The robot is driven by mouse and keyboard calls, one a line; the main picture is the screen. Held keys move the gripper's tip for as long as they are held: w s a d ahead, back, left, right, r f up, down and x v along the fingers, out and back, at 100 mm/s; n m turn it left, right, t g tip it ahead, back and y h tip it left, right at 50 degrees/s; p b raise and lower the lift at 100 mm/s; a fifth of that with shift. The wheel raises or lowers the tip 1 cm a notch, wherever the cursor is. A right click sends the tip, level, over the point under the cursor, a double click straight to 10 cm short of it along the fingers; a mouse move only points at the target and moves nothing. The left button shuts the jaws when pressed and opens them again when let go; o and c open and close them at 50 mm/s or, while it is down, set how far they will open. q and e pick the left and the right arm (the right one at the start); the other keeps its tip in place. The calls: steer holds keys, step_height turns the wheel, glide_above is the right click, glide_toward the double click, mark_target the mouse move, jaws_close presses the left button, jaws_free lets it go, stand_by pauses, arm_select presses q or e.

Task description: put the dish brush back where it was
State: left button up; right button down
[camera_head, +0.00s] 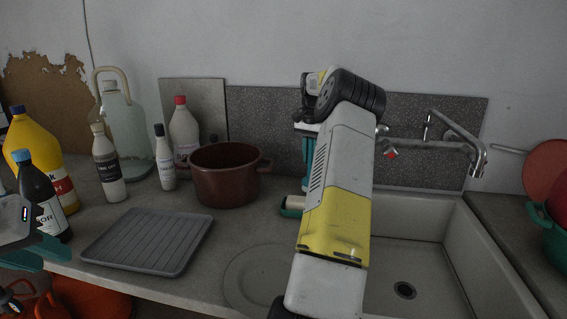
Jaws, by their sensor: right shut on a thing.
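My right arm reaches up over the sink's left edge. Its gripper (308,148) shows only as a teal strip left of the forearm, above the counter by the back wall. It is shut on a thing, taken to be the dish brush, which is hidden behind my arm. Below it, a small green dish (290,212) with something pale in it stands on the counter, partly covered by my forearm. My left gripper (42,252) is at the left edge, in front of the bottles; its teal fingers are partly cut off, so its opening is unclear.
A brown pot (225,180) stands left of my right arm, with a grey drying tray (148,241) in front. Several bottles and a glass demijohn (128,130) stand at the left. The sink (425,270) is empty where visible, below a wall tap (450,145). Green and red cookware stands far right.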

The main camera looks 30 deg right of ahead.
steer(key=shift+f, duration=1.05)
steer(key=c, duration=1.3)
jaws_free()
steer(key=shift+o, duration=0.2)
